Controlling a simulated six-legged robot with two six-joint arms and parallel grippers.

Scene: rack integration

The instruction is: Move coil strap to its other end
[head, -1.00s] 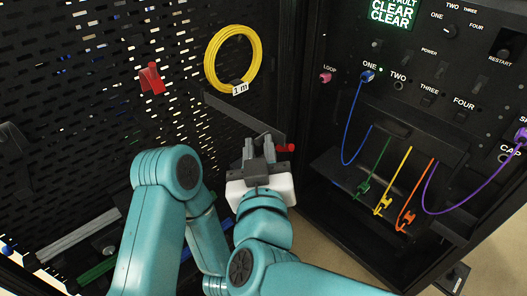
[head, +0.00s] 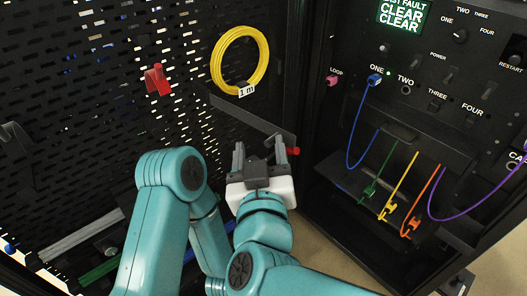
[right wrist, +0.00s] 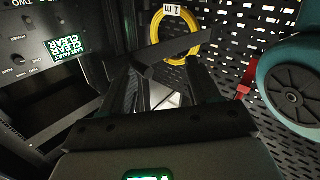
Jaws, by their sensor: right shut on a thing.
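The dark coil strap (head: 240,112) is a long flat bar. It slants down to the right below a yellow coil (head: 240,60) with a "1 m" tag. My right gripper (head: 260,155) is at the strap's lower right end, its fingers spread apart and closed on it; the exact contact is hard to see. A small red piece (head: 292,151) sticks out beside the right finger. In the right wrist view the strap (right wrist: 185,48) crosses at the fingertips (right wrist: 170,75), and the coil hangs behind it. My left gripper is not in view.
A red hook (head: 157,80) is on the perforated panel at left. At right, a black control panel has a green display (head: 402,14) and a blue cable (head: 350,150). Green, yellow, orange and purple cables hang nearby over a dark shelf close to the gripper.

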